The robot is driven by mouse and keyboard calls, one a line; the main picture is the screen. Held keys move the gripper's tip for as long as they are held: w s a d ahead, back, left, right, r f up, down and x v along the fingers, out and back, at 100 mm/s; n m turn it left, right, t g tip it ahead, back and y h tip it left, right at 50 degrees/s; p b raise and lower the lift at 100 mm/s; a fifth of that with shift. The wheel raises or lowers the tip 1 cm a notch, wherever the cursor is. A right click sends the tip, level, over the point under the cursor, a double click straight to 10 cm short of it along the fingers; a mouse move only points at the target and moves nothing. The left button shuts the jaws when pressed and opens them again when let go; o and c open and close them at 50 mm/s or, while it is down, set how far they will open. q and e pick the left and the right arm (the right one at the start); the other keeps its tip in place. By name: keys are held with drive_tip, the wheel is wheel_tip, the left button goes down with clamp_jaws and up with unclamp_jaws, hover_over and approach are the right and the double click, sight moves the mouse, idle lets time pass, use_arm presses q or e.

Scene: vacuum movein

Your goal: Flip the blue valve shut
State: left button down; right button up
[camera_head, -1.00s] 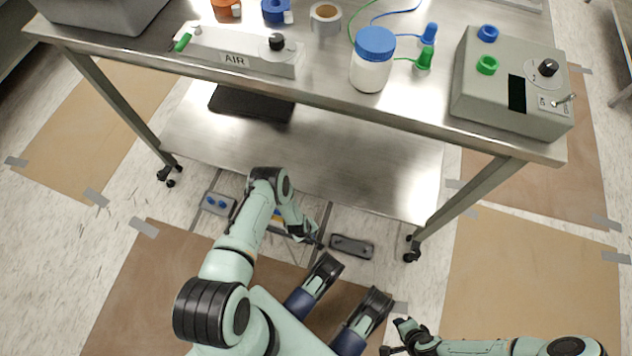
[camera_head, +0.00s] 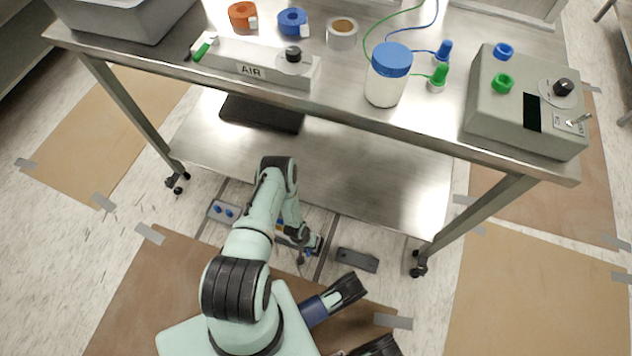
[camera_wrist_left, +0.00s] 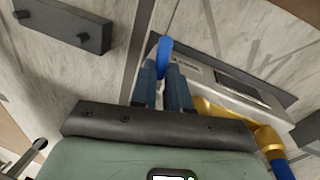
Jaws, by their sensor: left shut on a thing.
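The blue valve handle (camera_wrist_left: 164,50) shows in the left wrist view, between the tips of my left gripper (camera_wrist_left: 163,80). The fingers are shut on it. A brass-yellow valve body (camera_wrist_left: 228,116) lies to the right, with a blue end at the lower right. In the head view my left gripper (camera_head: 310,248) is low near the floor, in front of the table's lower shelf. There the valve is small and mostly hidden by my arm.
A steel table (camera_head: 330,100) on casters stands ahead, its lower shelf (camera_head: 370,165) close behind my left arm.

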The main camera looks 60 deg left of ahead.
use_arm(q)
drive_tip(key=shift+a, duration=0.1)
use_arm(e)
drive_tip(key=shift+s+d, duration=0.1)
drive_tip(key=shift+s, duration=0.1)
use_arm(q)
drive_tip(key=c, duration=1.1)
unclamp_jaws()
drive_tip(key=shift+r, duration=0.1)
wheel_tip(320, 180, up, 13)
drive_tip(key=s+a+p, duration=0.1)
drive_tip(key=s+p, duration=0.1)
drive_tip(key=p, duration=0.3)
drive_tip(key=shift+a, duration=0.3)
use_arm(e)
wheel_tip(320, 180, up, 7)
drive_tip(key=w+a, duration=0.1)
drive_tip(key=a, duration=0.1)
drive_tip(key=shift+a+r+t, duration=0.15)
drive_tip(key=shift+a+t, duration=0.15)
drive_tip(key=shift+a, duration=0.1)
drive_tip(key=shift+w, duration=0.1)
